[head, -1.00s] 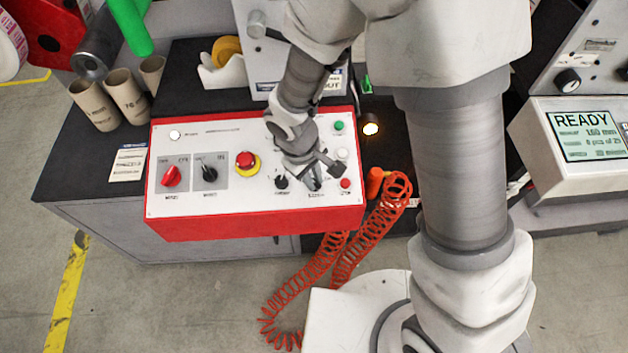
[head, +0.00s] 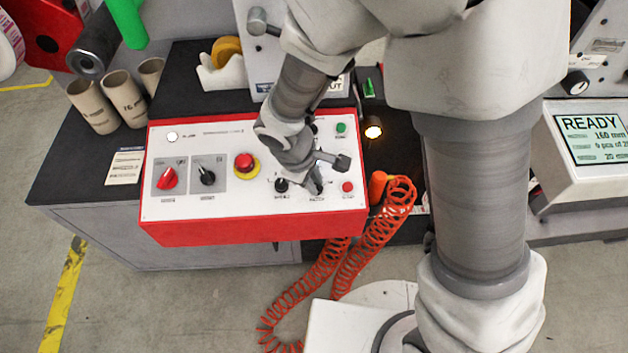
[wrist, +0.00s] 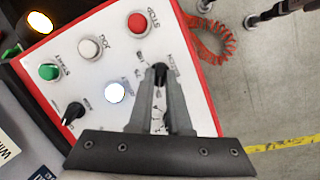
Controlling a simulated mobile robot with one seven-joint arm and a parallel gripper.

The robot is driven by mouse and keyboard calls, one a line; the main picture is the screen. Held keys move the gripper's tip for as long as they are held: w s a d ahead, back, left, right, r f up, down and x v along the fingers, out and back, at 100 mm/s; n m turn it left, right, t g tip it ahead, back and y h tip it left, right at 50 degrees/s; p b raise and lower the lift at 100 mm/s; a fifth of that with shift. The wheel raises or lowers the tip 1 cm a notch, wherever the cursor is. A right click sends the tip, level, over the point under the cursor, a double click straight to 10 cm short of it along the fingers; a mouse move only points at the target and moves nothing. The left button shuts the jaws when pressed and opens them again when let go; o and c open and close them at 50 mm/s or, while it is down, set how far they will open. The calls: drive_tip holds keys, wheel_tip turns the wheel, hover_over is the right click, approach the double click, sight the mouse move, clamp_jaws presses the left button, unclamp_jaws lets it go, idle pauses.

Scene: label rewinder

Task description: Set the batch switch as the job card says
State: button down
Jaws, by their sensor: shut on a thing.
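The batch switch is a small black knob (wrist: 160,68) on the white face of the red-edged control panel (head: 190,232). My gripper (head: 316,184) is at the lower right of that panel in the head view, over the word BATCH. In the wrist view my gripper (wrist: 160,79) has its two fingers closed on the sides of the knob. The fingers hide much of the knob and its scale, so its setting cannot be read. The job card (head: 126,165) lies on the dark bench left of the panel; its text is too small to read.
Close to my fingers are a red stop button (wrist: 139,22), a white jog button (wrist: 90,47), a lit white lamp (wrist: 114,92) and another black knob (wrist: 75,111). A red emergency button (head: 245,162) sits further left. A coiled orange hose (head: 375,235) hangs at the right.

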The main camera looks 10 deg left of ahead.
drive_tip(key=c, duration=0.9)
unclamp_jaws()
drive_tip(key=shift+o, duration=0.2)
drive_tip(key=shift+r, duration=0.1)
drive_tip(key=p+v, duration=0.3)
drive_tip(key=v, duration=1.4)
drive_tip(key=shift+a+r, duration=0.15)
